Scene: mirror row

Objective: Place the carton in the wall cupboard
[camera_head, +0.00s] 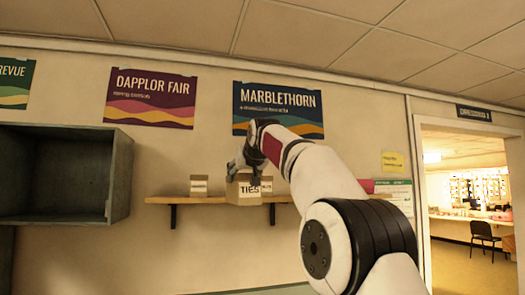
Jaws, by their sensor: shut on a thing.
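My gripper (238,171) is shut on a small brown carton (246,197) with a white label that reads "TIES". The carton is upright and sits in front of the wooden wall shelf (163,200) in the picture. I cannot tell whether it touches the shelf. My forearm comes in from the lower right, and the fingertips are small and partly hard to make out. The wall cupboard (119,175) is a dark grey, open-fronted box on the wall at the left. The visible part of its inside looks empty.
Another small labelled carton (199,187) stands on the shelf left of the held one. A further one (266,187) shows just right of it, partly hidden. Bare wall lies between cupboard and shelf. A doorway (470,200) opens at the right.

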